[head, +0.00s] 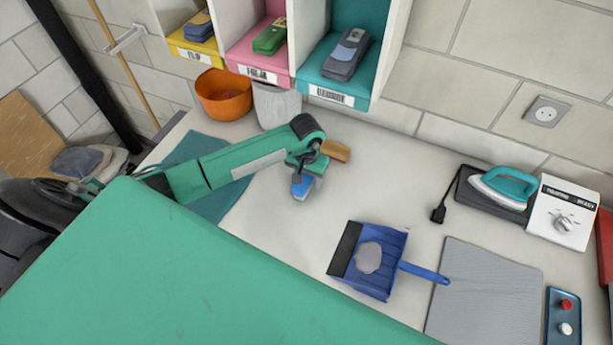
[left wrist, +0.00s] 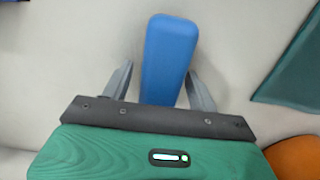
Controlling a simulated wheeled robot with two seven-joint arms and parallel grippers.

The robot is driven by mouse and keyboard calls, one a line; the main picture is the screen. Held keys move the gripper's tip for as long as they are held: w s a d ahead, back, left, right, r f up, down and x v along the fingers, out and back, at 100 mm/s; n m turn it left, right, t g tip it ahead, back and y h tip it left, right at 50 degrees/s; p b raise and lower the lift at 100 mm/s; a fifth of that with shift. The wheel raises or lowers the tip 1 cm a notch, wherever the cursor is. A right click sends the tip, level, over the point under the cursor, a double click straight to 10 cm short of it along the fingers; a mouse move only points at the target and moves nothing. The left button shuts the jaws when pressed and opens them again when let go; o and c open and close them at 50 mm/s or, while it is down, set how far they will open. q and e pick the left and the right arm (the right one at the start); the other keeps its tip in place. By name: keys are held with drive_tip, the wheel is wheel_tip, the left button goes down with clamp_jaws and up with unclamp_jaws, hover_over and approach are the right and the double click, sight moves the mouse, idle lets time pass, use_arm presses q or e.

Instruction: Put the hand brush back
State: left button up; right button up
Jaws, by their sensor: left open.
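The hand brush's blue handle (left wrist: 170,55) lies between the two fingers of my left gripper (left wrist: 160,82) in the left wrist view. The gripper is open, and a gap shows on each side of the handle. In the head view, my left gripper (head: 306,172) is low over the worktop, with the handle's blue end (head: 301,187) showing just below it. A tan-orange piece (head: 335,150) shows behind the gripper; it may be the brush's other end, but the gripper hides the middle. A blue dustpan (head: 388,285) holding a grey pile lies to the right. My right gripper is out of view.
Yellow, pink (head: 262,66) and teal (head: 330,85) labelled cubbies hang above the back edge. An orange pot (head: 222,105) and grey pot (head: 277,103) stand below them. A teal mat (head: 190,150) lies left. An iron (head: 500,188), white box (head: 563,212) and grey mat (head: 485,300) are right.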

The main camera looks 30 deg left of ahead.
use_arm(q)
drive_tip(key=shift+r, duration=0.15)
drive_tip(key=shift+w+r, duration=0.1)
drive_tip(key=shift+r, duration=0.05)
wheel_tip(320, 180, up, 10)
drive_tip(key=b, duration=0.4)
drive_tip(key=shift+r+b, duration=0.15)
drive_tip(key=shift+b, duration=0.25)
drive_tip(key=shift+r, duration=0.7)
